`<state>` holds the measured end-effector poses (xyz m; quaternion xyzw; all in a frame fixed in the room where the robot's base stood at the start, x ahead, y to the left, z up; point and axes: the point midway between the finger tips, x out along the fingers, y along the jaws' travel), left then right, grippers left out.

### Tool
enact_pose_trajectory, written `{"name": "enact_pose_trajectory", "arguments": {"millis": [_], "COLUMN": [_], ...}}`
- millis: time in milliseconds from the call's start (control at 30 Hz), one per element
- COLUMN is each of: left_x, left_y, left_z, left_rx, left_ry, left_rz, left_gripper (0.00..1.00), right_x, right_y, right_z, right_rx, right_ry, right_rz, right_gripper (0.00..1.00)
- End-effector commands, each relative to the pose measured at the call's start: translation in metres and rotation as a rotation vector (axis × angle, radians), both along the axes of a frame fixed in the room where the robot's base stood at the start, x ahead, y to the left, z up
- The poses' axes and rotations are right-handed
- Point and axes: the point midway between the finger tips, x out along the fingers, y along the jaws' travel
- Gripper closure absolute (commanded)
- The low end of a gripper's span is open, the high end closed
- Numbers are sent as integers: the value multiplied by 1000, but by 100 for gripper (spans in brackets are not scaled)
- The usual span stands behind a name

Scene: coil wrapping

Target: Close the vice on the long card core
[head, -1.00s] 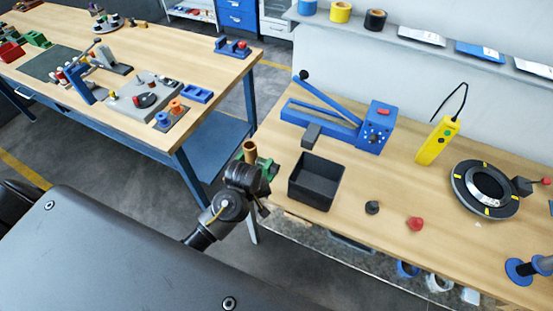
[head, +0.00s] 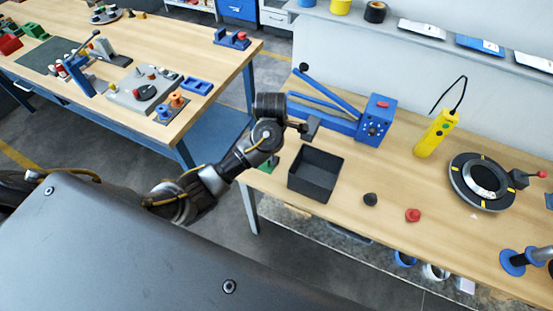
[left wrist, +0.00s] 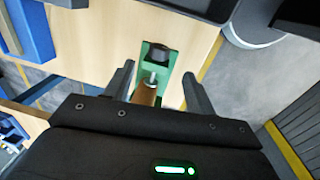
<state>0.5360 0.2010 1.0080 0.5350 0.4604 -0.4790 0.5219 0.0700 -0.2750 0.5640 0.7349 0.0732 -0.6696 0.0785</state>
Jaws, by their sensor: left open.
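The green vice (left wrist: 157,47) sits at the edge of the wooden bench, with a black knob and a metal screw showing in the left wrist view. The brown card core (left wrist: 146,95) stands at the vice, between my left gripper's fingers but apart from both. My left gripper (left wrist: 160,82) is open and empty. In the head view my left wrist hides the core and most of the vice; only a bit of green (head: 268,164) shows. I cannot tell whether the jaws touch the core. My right gripper is not in view.
A black open bin (head: 316,174) stands close to the right of my left arm. Behind it is a blue lever device (head: 374,122). A black knob (head: 370,199), a red knob (head: 413,215), a yellow handheld box (head: 436,136) and a round dial (head: 482,183) lie farther right.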

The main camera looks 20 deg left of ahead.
Motion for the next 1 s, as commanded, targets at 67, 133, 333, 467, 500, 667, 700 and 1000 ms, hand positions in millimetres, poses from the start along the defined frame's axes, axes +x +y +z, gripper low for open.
{"name": "enact_pose_trajectory", "arguments": {"millis": [67,133,333,467,500,667,700,1000], "left_x": [1,2,6,9,10,10,10,11], "left_y": [0,-1,-2,-1,-1,0,0,0], "left_z": [-14,-27,-64,-79,-83,-93,-94,-94], "left_rx": [4,0,-1,0,1,2,2,3], "left_ry": [2,4,4,1,1,-1,-1,-1], "left_rz": [0,1,1,1,0,-2,-2,-3], "left_gripper": [44,44,44,44,44,44,44,52], "right_x": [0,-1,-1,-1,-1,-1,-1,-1], "right_y": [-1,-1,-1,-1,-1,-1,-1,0], "right_z": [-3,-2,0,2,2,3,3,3], "right_rx": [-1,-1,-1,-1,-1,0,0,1], "right_ry": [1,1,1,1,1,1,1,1], "right_rz": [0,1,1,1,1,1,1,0], "right_gripper": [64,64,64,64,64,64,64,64]}}
